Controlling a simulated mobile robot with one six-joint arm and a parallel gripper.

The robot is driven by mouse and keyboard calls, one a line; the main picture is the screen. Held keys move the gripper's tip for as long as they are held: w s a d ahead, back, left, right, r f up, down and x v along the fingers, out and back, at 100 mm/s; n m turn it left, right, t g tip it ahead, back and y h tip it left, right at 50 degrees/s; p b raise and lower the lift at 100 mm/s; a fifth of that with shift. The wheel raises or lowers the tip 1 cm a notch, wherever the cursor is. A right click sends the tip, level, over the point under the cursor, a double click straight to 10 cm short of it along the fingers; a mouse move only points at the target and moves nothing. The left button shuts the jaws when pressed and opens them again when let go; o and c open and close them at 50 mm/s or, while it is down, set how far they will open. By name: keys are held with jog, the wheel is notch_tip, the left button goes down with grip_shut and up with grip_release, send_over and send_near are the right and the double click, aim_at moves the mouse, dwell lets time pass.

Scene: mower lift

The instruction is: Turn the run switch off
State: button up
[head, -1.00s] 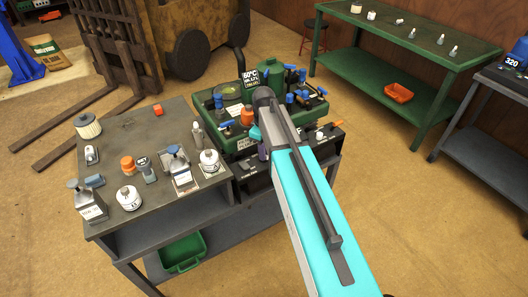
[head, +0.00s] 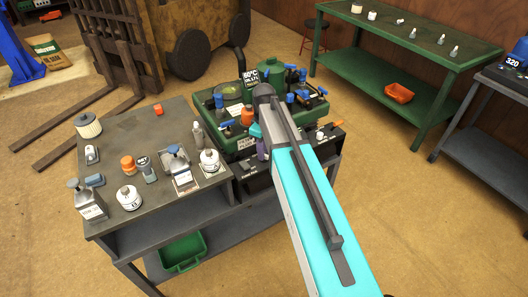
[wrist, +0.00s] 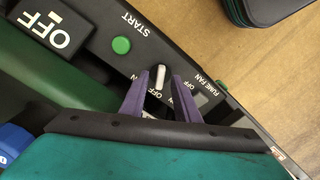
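A white toggle lever (wrist: 159,77) stands on the dark front panel (wrist: 190,58) in the wrist view, with an OFF label beside it. I take it for the run switch; no name for it is readable. My gripper (wrist: 160,82) has two purple fingers, one on each side of the lever. They are apart, with a visible gap to the lever on each side. In the head view my gripper (head: 262,150) is mostly hidden behind my arm, at the front of the green machine (head: 228,142).
A green button (wrist: 121,45) marked START is left of the lever. A FUME FAN control (wrist: 205,97) with its own OFF label is close on the right, partly behind a finger. A large OFF plate (wrist: 52,28) is at upper left. A grey bench (head: 150,125) with several bottles stands left of the machine.

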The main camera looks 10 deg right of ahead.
notch_tip(320, 180, up, 13)
jog(key=b, duration=0.1)
dwell(0.7)
jog(key=shift+f, duration=0.1)
dwell(0.4)
